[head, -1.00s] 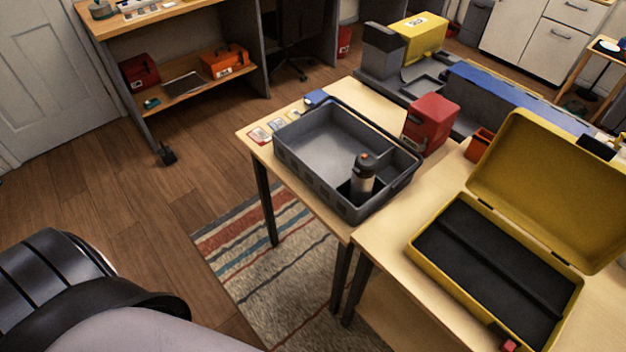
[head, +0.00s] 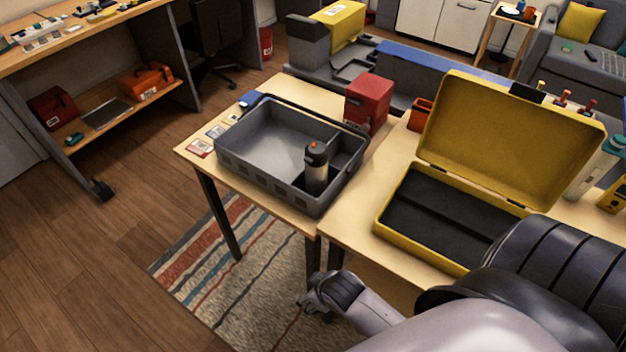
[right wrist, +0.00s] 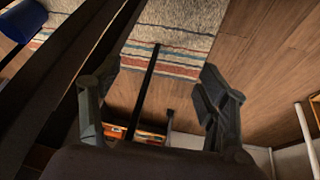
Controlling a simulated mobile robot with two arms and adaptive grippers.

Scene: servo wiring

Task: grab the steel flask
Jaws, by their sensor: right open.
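The steel flask (head: 316,170) stands upright in the small front-right compartment of a grey tote (head: 262,180). It has a dark lid with an orange dot on top and a steel body; its lower end is partly hidden by the tote wall. My right gripper (head: 314,306) is low in front of the tables, over the rug, below and apart from the tote. In the right wrist view its two fingers (right wrist: 160,112) are spread and empty, with the rug and floor beyond. The flask does not show in that view. My left gripper is not in view.
A yellow case (head: 510,140) stands open on the right table, its dark-lined base near my right arm. A red box (head: 368,104) stands behind the tote. Cards (head: 200,148) lie left of it. The table edges lie between my right gripper and the tote.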

